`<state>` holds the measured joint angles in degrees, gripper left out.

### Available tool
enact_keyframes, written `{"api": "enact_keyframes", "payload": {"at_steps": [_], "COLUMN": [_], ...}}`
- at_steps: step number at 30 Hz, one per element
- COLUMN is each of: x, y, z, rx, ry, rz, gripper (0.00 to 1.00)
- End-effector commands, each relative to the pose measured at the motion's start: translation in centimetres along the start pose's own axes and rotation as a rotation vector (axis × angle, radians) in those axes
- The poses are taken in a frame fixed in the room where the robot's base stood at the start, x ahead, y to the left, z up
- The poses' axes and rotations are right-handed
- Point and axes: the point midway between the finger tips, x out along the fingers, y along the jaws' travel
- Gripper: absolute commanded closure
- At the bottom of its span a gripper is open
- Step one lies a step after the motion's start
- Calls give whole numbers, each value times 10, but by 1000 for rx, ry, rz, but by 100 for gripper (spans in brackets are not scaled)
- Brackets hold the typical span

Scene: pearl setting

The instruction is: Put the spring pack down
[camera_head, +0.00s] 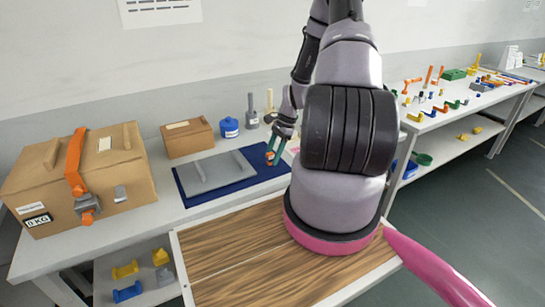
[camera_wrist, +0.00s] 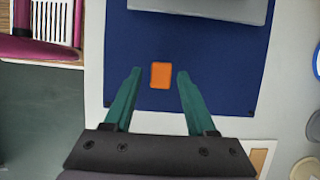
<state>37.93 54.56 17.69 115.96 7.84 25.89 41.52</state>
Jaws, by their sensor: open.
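A small orange block (camera_wrist: 160,75), which I take to be the spring pack, shows on the dark blue mat (camera_wrist: 215,75) in the wrist view. It also shows at the mat's right part in the head view (camera_head: 270,156). My gripper (camera_wrist: 159,72) is open, with its teal fingers on either side of the block and a visible gap at each side. In the head view my gripper (camera_head: 276,151) points down over the mat (camera_head: 243,183). Whether the block rests fully on the mat is hard to tell.
A grey plate with a handle (camera_head: 215,173) lies on the mat, left of the block. A large cardboard box (camera_head: 130,165) with an orange strap, a small brown box (camera_head: 187,138) and a blue container (camera_head: 229,127) stand around it. A wood-topped surface (camera_head: 230,255) is in front.

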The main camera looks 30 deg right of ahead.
Motion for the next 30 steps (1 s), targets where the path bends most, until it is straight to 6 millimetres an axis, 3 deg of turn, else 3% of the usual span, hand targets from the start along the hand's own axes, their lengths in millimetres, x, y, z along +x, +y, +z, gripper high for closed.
{"api": "enact_keyframes", "payload": {"at_steps": [13,18,25,28,30], "x": [-90,-110,-118,-132,-153], "y": [-1,-1,0,-3,-5], "z": [-1,-1,2,12,27], "rx": [0,0,-6,-48,-104], "ry": [4,3,4,29,63], "rz": [-4,-3,-2,-9,-20], "gripper": [43,43,43,43,43]}}
